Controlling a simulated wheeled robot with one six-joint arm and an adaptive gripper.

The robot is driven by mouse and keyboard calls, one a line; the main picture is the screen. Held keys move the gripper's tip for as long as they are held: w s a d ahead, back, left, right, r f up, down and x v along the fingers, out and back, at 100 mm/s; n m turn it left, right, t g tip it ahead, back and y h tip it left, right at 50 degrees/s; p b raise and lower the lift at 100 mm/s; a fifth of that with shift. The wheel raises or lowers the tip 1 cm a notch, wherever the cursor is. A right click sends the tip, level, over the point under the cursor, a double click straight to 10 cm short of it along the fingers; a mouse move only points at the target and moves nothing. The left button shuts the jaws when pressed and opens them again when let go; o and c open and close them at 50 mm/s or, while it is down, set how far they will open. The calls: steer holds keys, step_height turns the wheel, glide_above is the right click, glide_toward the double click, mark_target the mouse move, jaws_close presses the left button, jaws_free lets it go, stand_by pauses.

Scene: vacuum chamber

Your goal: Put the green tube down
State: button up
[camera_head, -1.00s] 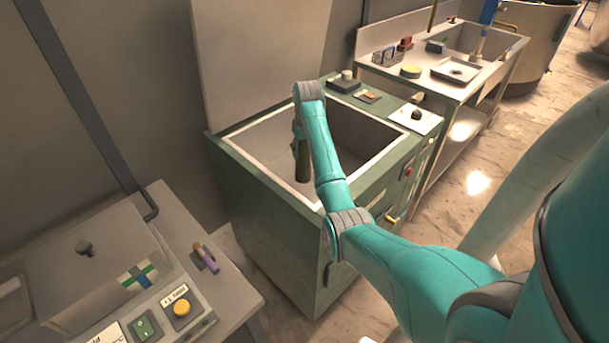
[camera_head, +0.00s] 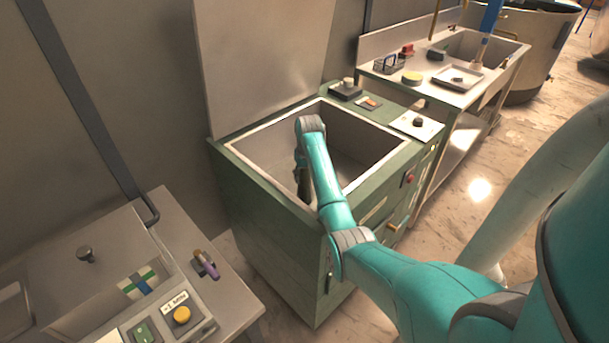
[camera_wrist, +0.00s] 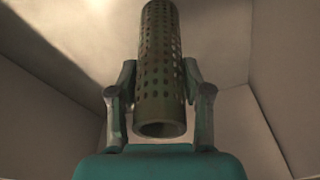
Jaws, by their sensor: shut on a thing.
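The green tube (camera_wrist: 160,75) is a dull olive-green cylinder with rows of small holes and an open near end. In the wrist view it sits between the two fingers of my gripper (camera_wrist: 160,95), which is shut on it. In the head view my gripper (camera_head: 303,180) reaches down inside the open basin (camera_head: 262,150) of the green cabinet (camera_head: 275,230). The tube is mostly hidden there behind my arm. I cannot tell whether the tube touches the basin floor.
The cabinet's raised lid (camera_head: 260,60) stands behind the basin. A bench with a purple-handled item (camera_head: 206,264) and a yellow button (camera_head: 182,315) is at lower left. A sink bench (camera_head: 455,95) with a wire basket (camera_head: 390,64) stands at upper right.

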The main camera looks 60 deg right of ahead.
steer(key=o, duration=1.2)
steer(key=shift+f, duration=0.1)
steer(key=shift+o, duration=0.2)
steer(key=r, duration=0.3)
steer(key=s+r, duration=0.1)
steer(key=r, duration=0.3)
steer(key=a+r, duration=0.1)
steer(key=r, duration=0.3)
steer(key=shift+s+r, duration=0.15)
steer(key=shift+s, duration=0.05)
steer(key=shift+r, duration=0.45)
steer(key=shift+a, duration=0.1)
